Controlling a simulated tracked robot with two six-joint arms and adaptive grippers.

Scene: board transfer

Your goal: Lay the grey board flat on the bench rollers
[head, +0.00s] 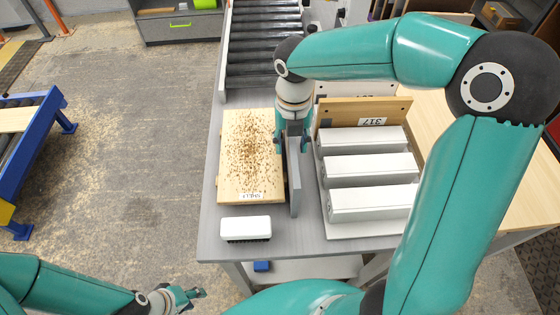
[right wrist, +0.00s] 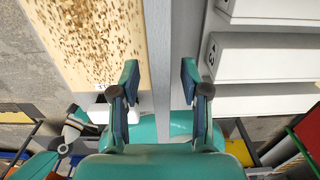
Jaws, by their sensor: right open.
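The grey board (head: 295,185) stands on edge on the grey bench, between a wooden panel and a row of white blocks. My right gripper (head: 293,140) is over its far part, pointing down. In the right wrist view my right gripper (right wrist: 160,82) is open, with one finger on each side of the grey board (right wrist: 158,45) and gaps visible. The bench rollers (head: 264,45) are dark and lie at the far end of the bench. My left gripper (head: 190,294) is low at the bottom left, apart from the bench; its opening is unclear.
The wooden panel (head: 240,150), strewn with brown chips, lies flat left of the board. A white-and-black brush (head: 246,228) lies before it. Several white blocks (head: 370,170) stand to the right, with an upright plywood board (head: 330,115) behind them. A blue roller stand (head: 45,115) is at far left.

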